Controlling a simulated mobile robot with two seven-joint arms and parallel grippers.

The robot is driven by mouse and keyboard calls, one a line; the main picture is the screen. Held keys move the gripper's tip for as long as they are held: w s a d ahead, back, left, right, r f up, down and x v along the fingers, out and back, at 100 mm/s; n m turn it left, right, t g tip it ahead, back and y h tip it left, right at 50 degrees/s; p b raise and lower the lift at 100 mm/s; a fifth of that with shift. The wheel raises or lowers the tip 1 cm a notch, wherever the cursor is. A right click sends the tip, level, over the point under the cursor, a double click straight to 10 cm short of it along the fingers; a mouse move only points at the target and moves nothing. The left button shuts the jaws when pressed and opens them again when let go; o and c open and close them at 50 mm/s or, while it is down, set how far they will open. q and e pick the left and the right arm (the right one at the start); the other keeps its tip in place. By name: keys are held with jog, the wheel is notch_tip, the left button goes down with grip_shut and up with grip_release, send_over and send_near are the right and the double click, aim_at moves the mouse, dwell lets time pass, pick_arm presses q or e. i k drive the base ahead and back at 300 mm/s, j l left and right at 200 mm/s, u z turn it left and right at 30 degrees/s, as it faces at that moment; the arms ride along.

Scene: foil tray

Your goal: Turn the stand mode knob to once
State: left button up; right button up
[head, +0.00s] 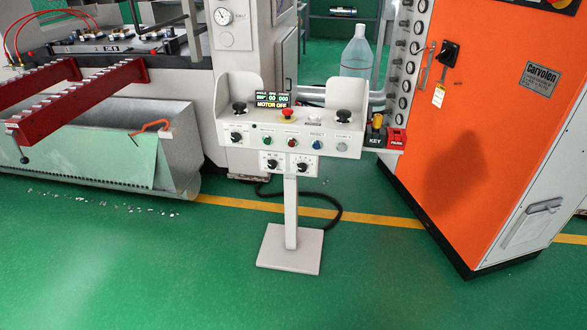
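A white control stand (283,138) stands upright on a post with a square base plate (290,249). Its front has a black selector knob (236,137) at the left. Two more black selector knobs sit on small plates below, a left one (271,163) and a right one (302,167). Their labels and exact pointer settings are too small to read, so I cannot tell which is the stand mode knob. Neither of my grippers is in view.
An orange cabinet (490,130) stands at the right, with a red box (396,138) beside the stand. A machine with red toothed bars (85,90) and a metal trough (100,145) are at the left. Green floor (200,270) is clear in front.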

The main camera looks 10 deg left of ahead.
aim_at(236, 137)
jog(key=i+u, duration=0.2)
jog(key=i, duration=0.45)
jog(key=i+u, duration=0.25)
jog(key=i, duration=0.4)
jog(key=i+l+u, duration=0.2)
jog(key=i, duration=0.4)
